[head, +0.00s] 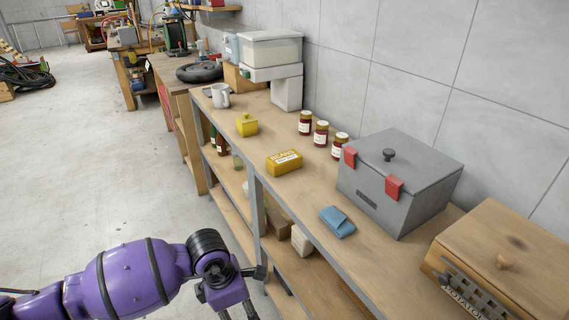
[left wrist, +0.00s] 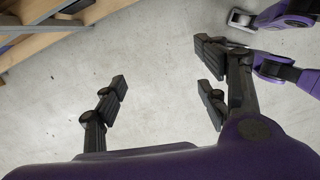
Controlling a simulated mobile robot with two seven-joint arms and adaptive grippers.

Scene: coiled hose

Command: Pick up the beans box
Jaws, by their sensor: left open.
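The beans box (head: 284,161), a small yellow box with a label on its side, lies on the wooden shelf top in the middle of the head view. My left gripper (head: 238,308) is at the bottom of the head view, in front of the shelf and well short of the box. In the left wrist view my left gripper (left wrist: 160,90) is open and empty, with bare floor beyond its fingers. The box is not in the left wrist view. My right gripper does not show clearly in either view.
A yellow container (head: 246,124), several dark jars (head: 321,134), a blue cloth-like item (head: 337,222) and a grey metal box (head: 399,182) stand around the beans box. A wooden potato box (head: 505,262) is at right. The shelf's front edge lies between gripper and box.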

